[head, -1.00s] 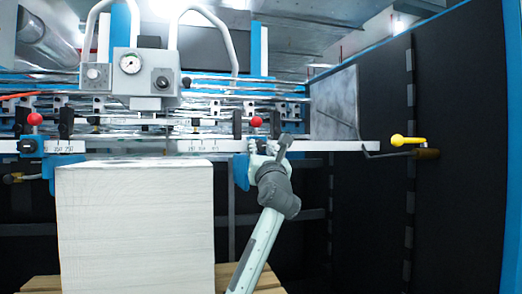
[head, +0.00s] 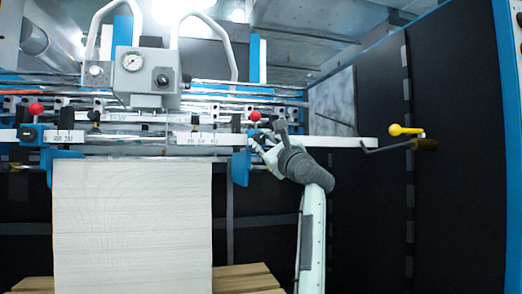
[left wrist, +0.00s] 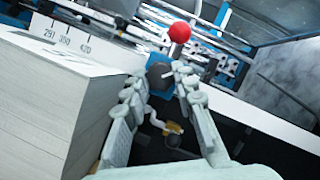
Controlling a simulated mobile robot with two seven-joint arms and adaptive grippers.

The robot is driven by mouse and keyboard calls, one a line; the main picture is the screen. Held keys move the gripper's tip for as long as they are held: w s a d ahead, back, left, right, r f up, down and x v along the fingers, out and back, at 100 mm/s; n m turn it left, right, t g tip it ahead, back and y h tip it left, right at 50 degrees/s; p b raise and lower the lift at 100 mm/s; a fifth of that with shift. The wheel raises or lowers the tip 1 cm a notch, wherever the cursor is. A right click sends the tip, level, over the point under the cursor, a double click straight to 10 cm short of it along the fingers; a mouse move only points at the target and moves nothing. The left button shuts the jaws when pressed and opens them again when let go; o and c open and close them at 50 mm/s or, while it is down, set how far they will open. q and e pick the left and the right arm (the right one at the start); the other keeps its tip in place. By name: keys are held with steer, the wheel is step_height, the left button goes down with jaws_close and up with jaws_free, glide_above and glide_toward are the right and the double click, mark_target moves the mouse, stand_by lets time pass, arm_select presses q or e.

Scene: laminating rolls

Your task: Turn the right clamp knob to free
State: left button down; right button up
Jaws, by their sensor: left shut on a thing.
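The right clamp knob (left wrist: 160,76) is a dark round knob between the fingertips in the left wrist view. My left gripper (left wrist: 159,82) has one finger on each side of it and is shut on it. In the head view my left gripper (head: 262,144) is at the right end of the scale bar, just right of the blue right clamp (head: 240,168), and covers the knob there. A red ball (head: 255,116) on a lever stands just above; it also shows in the left wrist view (left wrist: 180,32). My right gripper is not in view.
A tall white paper stack (head: 132,225) stands left of my gripper. A white rail (head: 345,142) runs right towards a yellow-handled crank (head: 405,130) on the dark side panel. A gauge box (head: 147,72) is above. The space below the rail is dark and open.

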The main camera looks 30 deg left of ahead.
arm_select(q)
steer(key=shift+w+d+f+n+g, duration=0.1)
steer(key=shift+n+g, duration=0.4)
steer(key=shift+n, duration=0.2)
steer(key=shift+n+g, duration=0.4)
steer(key=shift+n, duration=0.2)
steer(key=shift+r+n+g, duration=0.2)
steer(key=shift+n+g, duration=0.2)
steer(key=shift+n, duration=0.8)
steer(key=shift+d+r+n+g, duration=0.1)
steer(key=shift+n+g, duration=0.5)
steer(key=shift+n, duration=0.5)
steer(key=shift+w+n, duration=0.1)
steer(key=shift+n, duration=0.3)
steer(key=n+g+p, duration=0.1)
steer(key=n, duration=0.2)
steer(key=shift+h, duration=0.4)
steer(key=shift+n, duration=0.3)
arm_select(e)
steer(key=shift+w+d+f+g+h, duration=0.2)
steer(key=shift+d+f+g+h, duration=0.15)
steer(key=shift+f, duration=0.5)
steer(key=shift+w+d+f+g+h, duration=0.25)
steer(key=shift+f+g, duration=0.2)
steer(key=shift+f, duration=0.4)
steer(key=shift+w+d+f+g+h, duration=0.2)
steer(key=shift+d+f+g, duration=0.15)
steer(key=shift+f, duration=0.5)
